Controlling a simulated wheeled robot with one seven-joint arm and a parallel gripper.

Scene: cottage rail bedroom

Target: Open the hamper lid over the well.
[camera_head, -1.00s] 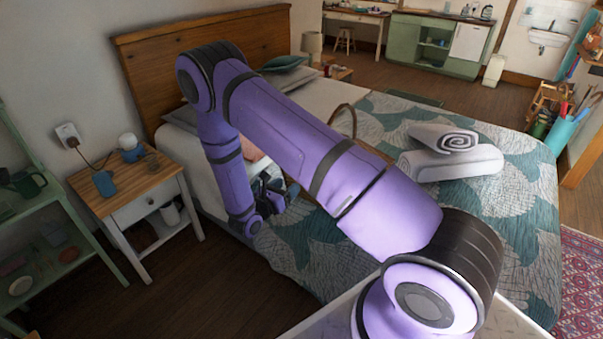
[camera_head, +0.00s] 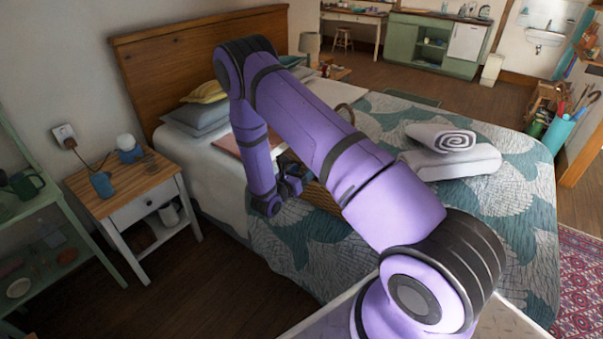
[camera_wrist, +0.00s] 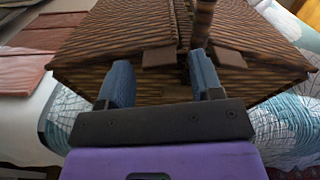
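The brown wicker hamper (camera_wrist: 130,80) is on the bed. In the wrist view it fills the middle, with its left lid (camera_wrist: 115,35) and right lid (camera_wrist: 255,35) lying shut on either side of the upright handle (camera_wrist: 203,22). A small brown tab (camera_wrist: 160,57) juts from the left lid's front edge, and another tab (camera_wrist: 230,58) from the right lid. My gripper (camera_wrist: 162,82) is open and faces the front; its fingers straddle the left tab, with no visible grip.
A reddish flat item (camera_wrist: 40,58) lies left of the hamper. Rolled towels (camera_head: 452,160) lie on the bed (camera_head: 305,250) to the right. Pillows (camera_head: 197,115) are by the headboard. A nightstand (camera_head: 130,182) with small items stands at left.

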